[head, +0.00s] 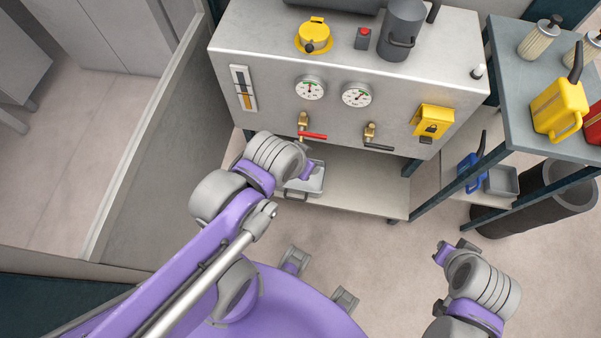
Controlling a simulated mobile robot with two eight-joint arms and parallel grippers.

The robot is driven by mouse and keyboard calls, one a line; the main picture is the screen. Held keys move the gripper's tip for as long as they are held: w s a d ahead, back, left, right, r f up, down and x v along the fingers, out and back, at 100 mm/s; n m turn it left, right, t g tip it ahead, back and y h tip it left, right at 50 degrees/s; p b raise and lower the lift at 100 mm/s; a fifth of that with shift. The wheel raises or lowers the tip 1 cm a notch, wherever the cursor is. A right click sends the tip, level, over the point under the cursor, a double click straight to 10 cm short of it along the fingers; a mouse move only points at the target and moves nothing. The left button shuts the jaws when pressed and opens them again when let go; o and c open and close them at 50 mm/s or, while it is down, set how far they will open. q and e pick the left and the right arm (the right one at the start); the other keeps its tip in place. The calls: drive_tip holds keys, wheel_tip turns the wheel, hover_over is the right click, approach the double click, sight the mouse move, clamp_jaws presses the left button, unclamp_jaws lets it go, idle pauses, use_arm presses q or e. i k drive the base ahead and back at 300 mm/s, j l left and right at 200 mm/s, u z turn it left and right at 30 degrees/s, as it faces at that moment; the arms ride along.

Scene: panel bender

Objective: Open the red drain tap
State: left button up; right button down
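The red drain tap (313,135) has a brass body and a red lever. It sits on the front of the grey metal cabinet (270,85), below the left gauge. Its lever lies roughly level and points right. My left gripper (309,168) is just below the tap, and no contact with the lever shows. Its wrist hides most of its fingers, so I cannot see whether they are apart. My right gripper (456,247) is at the lower right, away from the cabinet, with its fingers apart and nothing between them.
A second tap with a black lever (378,147) is to the right. A grey tray (304,182) stands on the lower shelf (365,190) behind my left gripper. A yellow lock box (432,121) is on the cabinet front. A side table (508,75) holds cans.

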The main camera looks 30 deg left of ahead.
sight(302, 133)
drive_tip(key=k+l, duration=1.2)
drive_tip(key=l, duration=0.15)
